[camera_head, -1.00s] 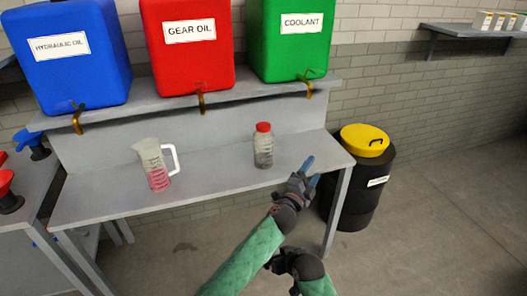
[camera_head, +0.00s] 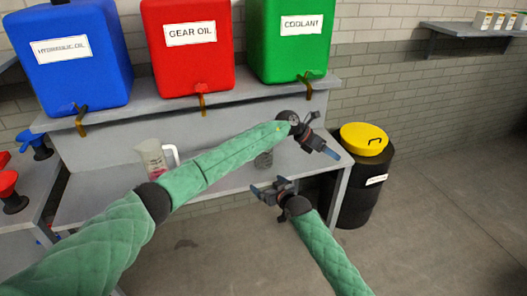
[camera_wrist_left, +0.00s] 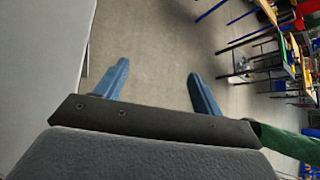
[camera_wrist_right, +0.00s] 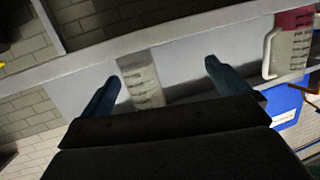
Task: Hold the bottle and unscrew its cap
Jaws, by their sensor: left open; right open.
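The clear bottle (camera_head: 264,160) stands on the grey bench, mostly hidden behind my left forearm in the head view; its red cap is hidden. In the right wrist view the bottle (camera_wrist_right: 142,86) shows upside down between the finger lines, its cap end hidden by the gripper body. My right gripper (camera_head: 264,189) is open and empty in front of the bench, pointing toward the bottle, apart from it. My left gripper (camera_head: 329,153) is open and empty near the bench's right end, right of the bottle; its wrist view shows only floor between the fingers (camera_wrist_left: 158,70).
A measuring jug (camera_head: 152,158) with pink liquid stands left on the bench (camera_head: 95,195). Blue (camera_head: 75,60), red (camera_head: 190,50) and green (camera_head: 291,40) tanks with taps sit on the shelf above. A black drum with yellow lid (camera_head: 365,140) stands right of the bench.

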